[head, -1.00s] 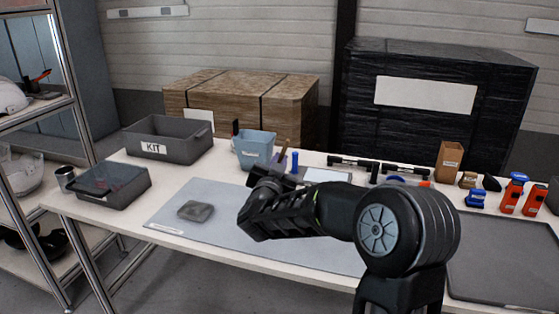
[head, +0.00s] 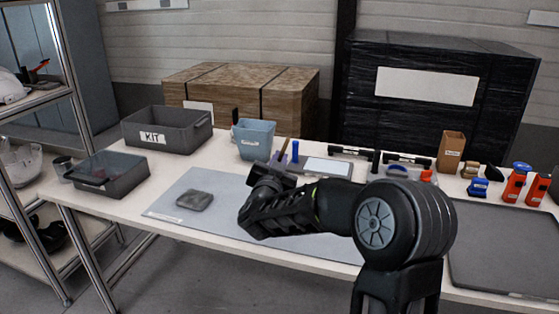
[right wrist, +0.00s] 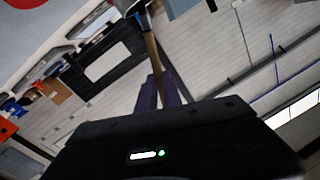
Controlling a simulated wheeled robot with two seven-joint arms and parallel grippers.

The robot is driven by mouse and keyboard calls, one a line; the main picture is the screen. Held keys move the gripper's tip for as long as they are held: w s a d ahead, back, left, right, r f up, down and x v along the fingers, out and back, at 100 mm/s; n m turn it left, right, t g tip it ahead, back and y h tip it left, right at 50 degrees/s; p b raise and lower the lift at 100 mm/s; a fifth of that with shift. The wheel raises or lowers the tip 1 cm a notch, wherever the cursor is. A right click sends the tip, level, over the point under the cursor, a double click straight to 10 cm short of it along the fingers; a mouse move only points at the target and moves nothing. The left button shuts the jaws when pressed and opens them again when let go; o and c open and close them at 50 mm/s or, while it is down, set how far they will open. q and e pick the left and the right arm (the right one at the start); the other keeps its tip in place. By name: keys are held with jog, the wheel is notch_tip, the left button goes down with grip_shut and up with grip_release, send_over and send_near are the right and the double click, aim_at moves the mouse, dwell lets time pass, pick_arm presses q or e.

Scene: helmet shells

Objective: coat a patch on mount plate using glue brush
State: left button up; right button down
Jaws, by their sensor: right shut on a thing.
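A small grey rounded plate (head: 194,200), which looks like the mount plate, lies on the grey mat (head: 170,213), left of my right gripper. My right gripper (head: 272,172) is over the mat's far edge, clear of the plate. In the right wrist view its dark fingers (right wrist: 158,92) are shut on the wooden handle of the glue brush (right wrist: 151,58). A metal part shows at the handle's far end; the bristles are not clear. In the head view a bit of the brush handle (head: 284,146) sticks up behind the gripper. My left gripper is out of view.
A KIT bin (head: 187,132), a dark tray (head: 120,183) and a blue bucket (head: 254,139) stand on the left and back. Tools, a cardboard box (head: 451,150) and red bottles (head: 512,187) line the right back. The mat around the plate is clear.

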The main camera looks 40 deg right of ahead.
jog(key=shift+f+b, duration=0.5)
jog(key=shift+f, duration=0.1)
dwell(0.9)
jog(key=shift+r, duration=0.1)
notch_tip(320, 180, up, 7)
jog(key=p, duration=0.5)
dwell(1.0)
jog(key=a+f+n+t+y+p, duration=0.1)
jog(key=a+f+n+t+y, duration=0.2)
jog(key=a, duration=1.2)
jog(key=a+f+n+t+y+p, duration=0.1)
jog(key=a+f+n+t+y, duration=0.2)
jog(key=a+f+n+y, duration=0.3)
jog(key=a+f+y, duration=0.4)
jog(key=a+f, duration=0.4)
jog(key=a, duration=0.1)
jog(key=shift+f+n+y+p, duration=0.25)
jog(key=shift+n+y+p, duration=0.05)
jog(key=shift+p, duration=0.05)
